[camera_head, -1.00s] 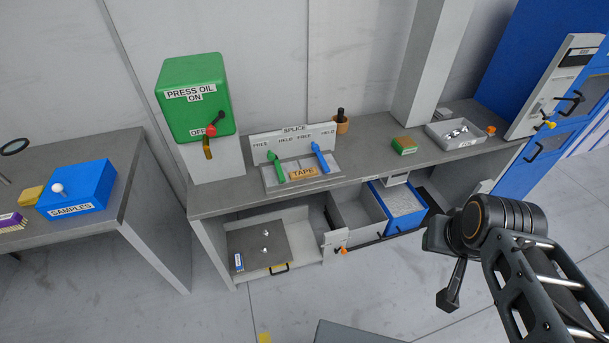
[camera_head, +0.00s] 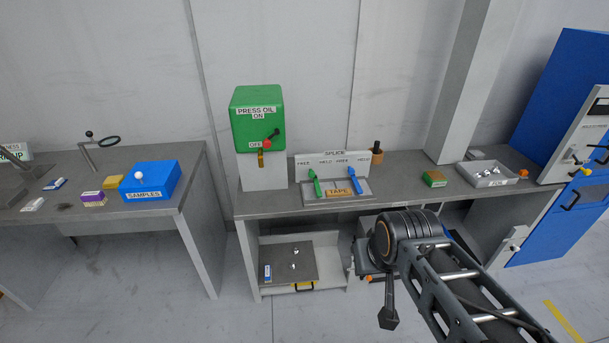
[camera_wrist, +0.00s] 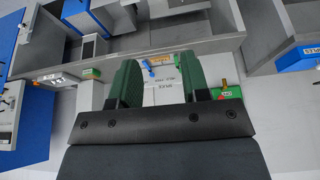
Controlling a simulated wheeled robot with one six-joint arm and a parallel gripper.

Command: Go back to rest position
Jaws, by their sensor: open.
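My gripper (camera_wrist: 168,80) shows in the wrist view with its two green fingers apart. Nothing is held between them; the splice board (camera_wrist: 165,86) shows upside down in the gap, well beyond the fingers. In the head view my arm comes in from the lower right, bent in front of the middle workbench (camera_head: 410,192). I cannot make out the fingers in that view. The arm hangs clear of the bench's front edge and touches nothing that I can see.
The bench carries the green press oil box (camera_head: 258,125), splice board (camera_head: 334,162), tape block (camera_head: 339,193) and metal tray (camera_head: 490,175). An open lower compartment (camera_head: 288,262) sits below. A blue samples box (camera_head: 150,181) stands on the left table. Floor is free at lower left.

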